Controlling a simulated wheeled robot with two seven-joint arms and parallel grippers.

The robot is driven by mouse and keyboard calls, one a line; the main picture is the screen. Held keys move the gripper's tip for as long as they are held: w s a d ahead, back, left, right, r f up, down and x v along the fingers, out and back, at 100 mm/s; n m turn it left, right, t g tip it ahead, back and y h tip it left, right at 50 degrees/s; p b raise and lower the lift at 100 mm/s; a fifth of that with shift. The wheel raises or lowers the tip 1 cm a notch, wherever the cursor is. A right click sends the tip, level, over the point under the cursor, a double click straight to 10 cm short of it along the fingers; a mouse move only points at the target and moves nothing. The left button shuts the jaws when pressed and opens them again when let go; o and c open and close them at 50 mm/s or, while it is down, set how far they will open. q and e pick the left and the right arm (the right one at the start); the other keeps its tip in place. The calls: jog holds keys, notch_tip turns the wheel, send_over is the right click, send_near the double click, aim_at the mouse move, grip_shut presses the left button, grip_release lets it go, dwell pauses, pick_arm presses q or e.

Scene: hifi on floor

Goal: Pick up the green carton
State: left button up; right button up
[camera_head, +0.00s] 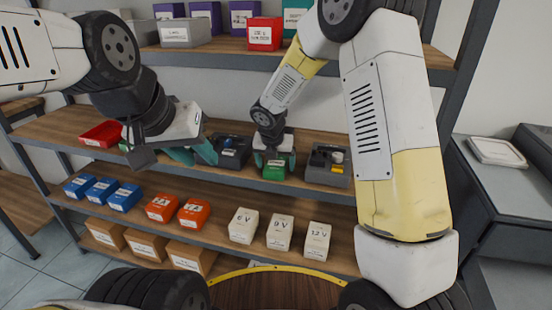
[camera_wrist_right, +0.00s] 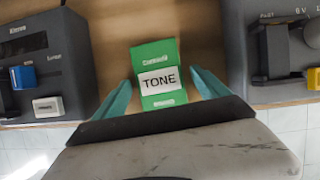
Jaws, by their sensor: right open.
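The green carton (camera_head: 274,171), with a white label reading TONE, stands on the middle shelf between two dark grey devices. It also shows in the right wrist view (camera_wrist_right: 158,52). My right gripper (camera_head: 273,158) is open at the carton. In the right wrist view its teal fingers (camera_wrist_right: 164,86) lie one on each side of the carton, with gaps showing. My left gripper (camera_head: 197,154) is at the left, in front of the middle shelf, and holds nothing that I can see. Its finger opening is unclear.
A dark device (camera_head: 233,152) stands left of the carton and a grey device (camera_head: 327,165) right of it. A red tray (camera_head: 101,134) is at the shelf's left. Blue, orange and white boxes (camera_head: 280,232) line the shelf below. Boxes also fill the top shelf.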

jog(key=c, duration=1.6)
jog(key=shift+r, duration=0.1)
